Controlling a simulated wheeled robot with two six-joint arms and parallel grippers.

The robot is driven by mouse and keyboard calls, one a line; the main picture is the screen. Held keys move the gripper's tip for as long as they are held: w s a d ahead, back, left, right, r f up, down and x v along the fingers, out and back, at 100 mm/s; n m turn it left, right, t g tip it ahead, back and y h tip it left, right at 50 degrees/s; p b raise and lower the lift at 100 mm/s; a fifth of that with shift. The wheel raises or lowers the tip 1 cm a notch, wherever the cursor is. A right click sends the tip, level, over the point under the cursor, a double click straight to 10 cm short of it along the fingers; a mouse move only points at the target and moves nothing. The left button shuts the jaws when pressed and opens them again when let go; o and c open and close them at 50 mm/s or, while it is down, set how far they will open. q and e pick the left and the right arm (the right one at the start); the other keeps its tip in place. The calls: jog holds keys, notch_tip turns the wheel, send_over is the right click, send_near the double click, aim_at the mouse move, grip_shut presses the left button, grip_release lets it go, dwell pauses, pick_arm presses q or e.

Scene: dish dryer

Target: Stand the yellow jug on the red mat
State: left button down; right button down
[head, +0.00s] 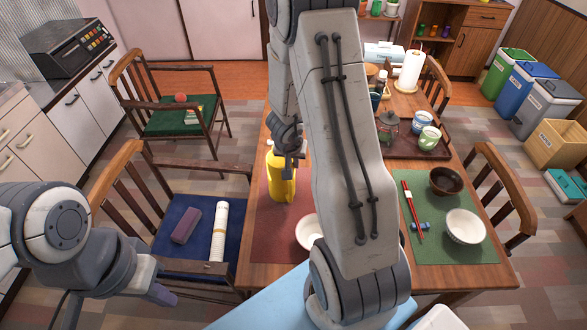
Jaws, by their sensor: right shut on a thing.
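The yellow jug (276,184) is upright over the far part of the red mat (262,240), on the left side of the wooden table. I cannot tell whether its base touches the mat. My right gripper (290,158) is shut on the jug near its upper right side; the grip itself is small and partly hidden. My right arm crosses the middle of the head view and hides part of the table and mat. My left gripper (162,292) is at the lower left, near the blue-seated chair and away from the jug; its finger opening is unclear.
A white bowl (309,232) sits on the red mat's near part. A green mat (452,248) at right holds bowls and red chopsticks. A tray (420,149) with cups and a glass jar is further back. Chairs surround the table.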

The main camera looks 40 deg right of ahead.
jog(key=shift+f, duration=0.1)
jog(key=c, duration=1.4)
grip_release()
jog(key=shift+f, duration=0.15)
jog(key=o, duration=0.4)
jog(key=shift+s, duration=0.1)
jog(key=shift+o, duration=0.2)
jog(key=shift+r, duration=0.2)
